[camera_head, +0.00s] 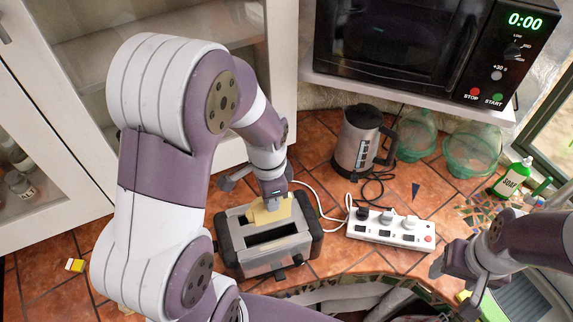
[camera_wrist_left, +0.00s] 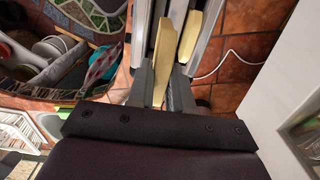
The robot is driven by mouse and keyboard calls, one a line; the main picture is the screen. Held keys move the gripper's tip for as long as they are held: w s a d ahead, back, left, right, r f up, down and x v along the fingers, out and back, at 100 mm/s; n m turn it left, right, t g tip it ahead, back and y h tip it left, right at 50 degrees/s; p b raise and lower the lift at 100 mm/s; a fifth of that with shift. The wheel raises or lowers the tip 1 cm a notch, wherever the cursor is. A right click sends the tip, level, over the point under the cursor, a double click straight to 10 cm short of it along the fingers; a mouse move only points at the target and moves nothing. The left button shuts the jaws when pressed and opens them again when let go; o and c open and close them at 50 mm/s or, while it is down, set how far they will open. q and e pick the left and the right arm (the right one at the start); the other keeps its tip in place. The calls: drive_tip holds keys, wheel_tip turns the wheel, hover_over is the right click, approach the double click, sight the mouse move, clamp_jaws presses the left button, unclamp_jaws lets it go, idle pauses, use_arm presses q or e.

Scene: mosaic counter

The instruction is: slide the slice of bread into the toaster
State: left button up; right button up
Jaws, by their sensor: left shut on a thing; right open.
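The toaster (camera_head: 232,243), silver with dark ends, stands on the tiled counter, one dark slot showing empty towards the front. My left gripper (camera_head: 271,192) is above it, shut on a pale yellow slice of bread (camera_head: 262,215) at the rear slot. In the left wrist view the slice (camera_wrist_left: 163,50) stands on edge between the fingers (camera_wrist_left: 161,88). A second pale yellow piece (camera_wrist_left: 190,36) shows beside it, outside the fingers, among the toaster's metal bars. How deep the held slice sits is hidden. My right gripper (camera_head: 452,286) is open and empty at the lower right.
A white power strip (camera_head: 391,233) with plugs and cords lies right of the toaster. A kettle (camera_head: 358,142) and green glass covers (camera_head: 472,148) stand behind it, under a microwave (camera_head: 395,45). A soap bottle (camera_head: 512,178) stands at the right. A small yellow-white block (camera_head: 75,265) lies left.

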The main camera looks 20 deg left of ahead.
sight(264, 214)
use_arm(q)
drive_tip(key=shift+w+f+b, duration=0.4)
drive_tip(key=shift+w+f, duration=0.05)
drive_tip(key=s, duration=0.1)
drive_tip(key=s+f+b, duration=0.1)
drive_tip(key=s+b, duration=0.1)
drive_tip(key=s, duration=0.1)
drive_tip(key=shift+a+f, duration=0.15)
drive_tip(key=shift+f, duration=0.25)
drive_tip(key=shift+w+d+f+b, duration=0.2)
drive_tip(key=shift+w+f+b, duration=0.65)
drive_tip(key=shift+w, duration=0.5)
drive_tip(key=shift+r+p, duration=0.1)
drive_tip(key=shift+p, duration=0.25)
drive_tip(key=shift+s+a, duration=0.1)
drive_tip(key=shift+s, duration=0.25)
use_arm(e)
drive_tip(key=f, duration=0.1)
drive_tip(key=s+f, duration=0.1)
drive_tip(key=f, duration=0.1)
drive_tip(key=shift+s+f, duration=0.2)
drive_tip(key=shift+s, duration=0.1)
drive_tip(key=shift+w, duration=0.2)
